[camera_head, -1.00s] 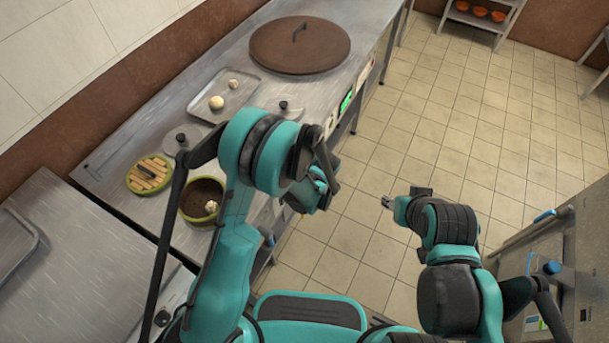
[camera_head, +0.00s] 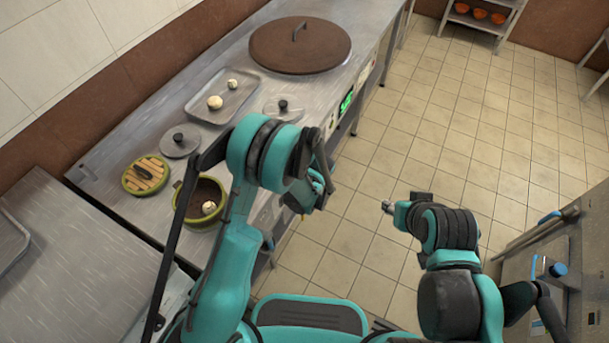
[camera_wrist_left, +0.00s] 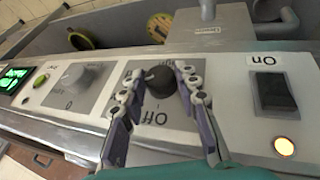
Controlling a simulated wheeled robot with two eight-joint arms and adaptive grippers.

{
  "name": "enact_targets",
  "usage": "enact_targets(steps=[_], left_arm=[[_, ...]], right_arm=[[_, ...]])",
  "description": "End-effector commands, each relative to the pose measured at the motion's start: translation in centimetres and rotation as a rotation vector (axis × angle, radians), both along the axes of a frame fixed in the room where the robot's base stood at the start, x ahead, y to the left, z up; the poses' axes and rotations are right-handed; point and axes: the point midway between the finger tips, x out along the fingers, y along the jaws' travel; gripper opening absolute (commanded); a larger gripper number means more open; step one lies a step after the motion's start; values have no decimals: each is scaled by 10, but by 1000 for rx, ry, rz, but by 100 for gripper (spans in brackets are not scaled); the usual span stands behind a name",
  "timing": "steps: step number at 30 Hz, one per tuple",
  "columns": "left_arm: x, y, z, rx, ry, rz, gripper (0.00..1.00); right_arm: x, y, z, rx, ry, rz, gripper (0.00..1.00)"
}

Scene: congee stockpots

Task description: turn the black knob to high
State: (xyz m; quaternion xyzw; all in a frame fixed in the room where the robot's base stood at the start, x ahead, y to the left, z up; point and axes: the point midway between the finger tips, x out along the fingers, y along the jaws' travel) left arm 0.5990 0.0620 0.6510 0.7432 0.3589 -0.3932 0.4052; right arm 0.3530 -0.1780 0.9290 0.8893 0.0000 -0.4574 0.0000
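The black knob (camera_wrist_left: 161,82) is on the pale front panel (camera_wrist_left: 230,90) in the left wrist view, above a printed "Off" label. My left gripper (camera_wrist_left: 160,73) has one fingertip on each side of the knob. The right-hand finger is very close to it, and a thin gap seems to show on the left. I cannot tell whether both fingers press on it. In the head view the left arm reaches the counter's front edge and its fingertips are hidden. My right gripper (camera_head: 388,207) is over the floor, away from the counter; its opening is too small to judge.
A large brown lid (camera_head: 299,47), a tray (camera_head: 222,95) and pots are on the counter. The tiled floor is clear.

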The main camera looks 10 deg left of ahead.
Motion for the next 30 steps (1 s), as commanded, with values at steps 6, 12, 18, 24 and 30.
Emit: enact_targets(steps=[6,12,18,24,30], left_arm=[[1,0,0,8,19,0,2],[3,-1,1,42,100,-1,2],[5,-2,1,97,233,0,2],[8,-3,1,154,370,-1,2],[9,-4,1,199,480,0,2]], right_arm=[[0,0,0,0,0,0,40],[0,0,2,0,0,0,40],[0,0,3,0,0,0,40],[0,0,1,0,0,0,40],[0,0,0,0,0,0,40]])
